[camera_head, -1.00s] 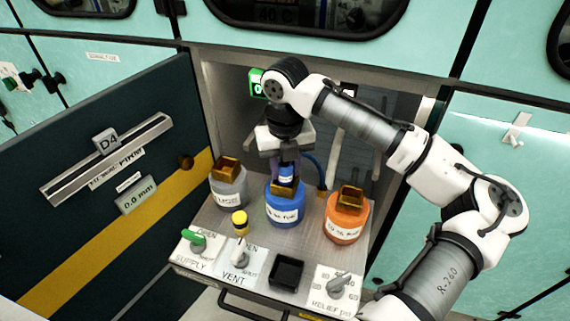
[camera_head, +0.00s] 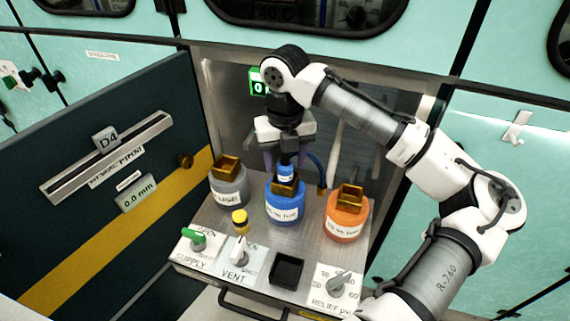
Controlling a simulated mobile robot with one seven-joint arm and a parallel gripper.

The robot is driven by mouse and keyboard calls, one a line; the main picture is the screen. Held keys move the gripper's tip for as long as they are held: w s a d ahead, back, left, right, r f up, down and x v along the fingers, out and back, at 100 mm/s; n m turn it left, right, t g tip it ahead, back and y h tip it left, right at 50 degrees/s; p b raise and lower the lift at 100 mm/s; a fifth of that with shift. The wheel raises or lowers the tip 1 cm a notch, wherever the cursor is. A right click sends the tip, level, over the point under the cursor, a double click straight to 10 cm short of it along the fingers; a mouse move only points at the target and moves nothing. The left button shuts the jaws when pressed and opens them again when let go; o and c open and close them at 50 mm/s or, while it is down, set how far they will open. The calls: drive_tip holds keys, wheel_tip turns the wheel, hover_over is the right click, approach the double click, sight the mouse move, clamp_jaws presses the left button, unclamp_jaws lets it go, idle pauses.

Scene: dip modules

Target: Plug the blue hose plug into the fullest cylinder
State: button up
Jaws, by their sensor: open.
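The blue hose plug (camera_head: 286,175) stands upright at the brass-coloured collar on top of the blue cylinder (camera_head: 285,207), in the middle of the shelf. I cannot tell how deep it sits. My gripper (camera_head: 287,160) is open above the plug, with its fingers apart on either side. A grey cylinder (camera_head: 229,190) stands to the left and an orange cylinder (camera_head: 346,221) to the right, each with an empty-looking brass collar. The cylinder labels are too small to read fully. A blue hose (camera_head: 318,170) curves behind the plug.
In front are the green supply handle (camera_head: 193,237), the vent handle (camera_head: 239,257), a yellow-capped part (camera_head: 240,220), a black square recess (camera_head: 287,271) and the relief knob (camera_head: 338,285). The open drawer door D4 (camera_head: 100,190) stands left. A green display (camera_head: 258,83) is behind.

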sight(285, 164)
wheel_tip(285, 164, up, 6)
drive_tip(key=shift+f, duration=0.1)
idle(0.5)
